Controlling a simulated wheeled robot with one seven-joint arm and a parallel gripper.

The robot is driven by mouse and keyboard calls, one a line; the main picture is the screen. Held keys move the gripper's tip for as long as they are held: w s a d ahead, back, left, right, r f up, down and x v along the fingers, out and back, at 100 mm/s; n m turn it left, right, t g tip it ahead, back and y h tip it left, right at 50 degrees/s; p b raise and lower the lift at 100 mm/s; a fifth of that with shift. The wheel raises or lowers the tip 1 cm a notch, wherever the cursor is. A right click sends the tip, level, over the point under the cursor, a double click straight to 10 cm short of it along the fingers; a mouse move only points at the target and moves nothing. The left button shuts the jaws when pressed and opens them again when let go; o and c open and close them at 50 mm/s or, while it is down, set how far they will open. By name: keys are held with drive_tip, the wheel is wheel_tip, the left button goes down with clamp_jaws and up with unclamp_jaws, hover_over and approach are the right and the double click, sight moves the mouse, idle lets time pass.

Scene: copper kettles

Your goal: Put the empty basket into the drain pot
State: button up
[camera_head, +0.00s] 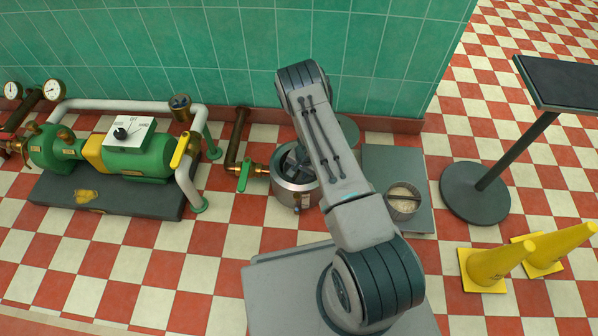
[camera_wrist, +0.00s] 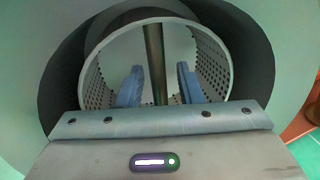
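The drain pot (camera_head: 297,194) is a round metal pot on the floor, joined to a copper pipe with a green-handled valve. In the wrist view, the empty basket (camera_wrist: 212,62) is a perforated metal cylinder with a bar across its mouth. The dark inner wall of the pot (camera_wrist: 62,75) surrounds it; its depth inside is hard to tell. My gripper (camera_wrist: 158,85) is over the basket, its two blue fingers on either side of the bar with visible gaps. In the head view my gripper (camera_head: 293,160) is over the pot, partly hidden by my arm.
A second basket (camera_head: 403,201) with pale contents stands on a grey plate (camera_head: 388,160) to the right. A green pump (camera_head: 135,155) with pipes is at left. A pedestal table (camera_head: 475,190) and yellow cones (camera_head: 490,264) are at right. The green tiled wall is close behind.

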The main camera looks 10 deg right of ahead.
drive_tip(key=s+a+r+n+y+p, duration=0.1)
drive_tip(key=s+r+n+p, duration=0.1)
drive_tip(key=r, duration=1.2)
drive_tip(key=s+a+r+n+p, duration=0.1)
drive_tip(key=s+a+r, duration=0.15)
drive_tip(key=r, duration=1.15)
drive_tip(key=s+a+r+n+y+p, duration=0.1)
drive_tip(key=s+r+n+p, duration=0.1)
drive_tip(key=r, duration=1.2)
drive_tip(key=s+d+r+n+h, duration=0.1)
drive_tip(key=s+d+r, duration=0.1)
drive_tip(key=s+r, duration=0.4)
drive_tip(key=s+d+r+n+h, duration=0.2)
drive_tip(key=s+r, duration=0.5)
drive_tip(key=s, duration=0.8)
drive_tip(key=shift+d+h, duration=0.2)
drive_tip(key=shift+h, duration=0.1)
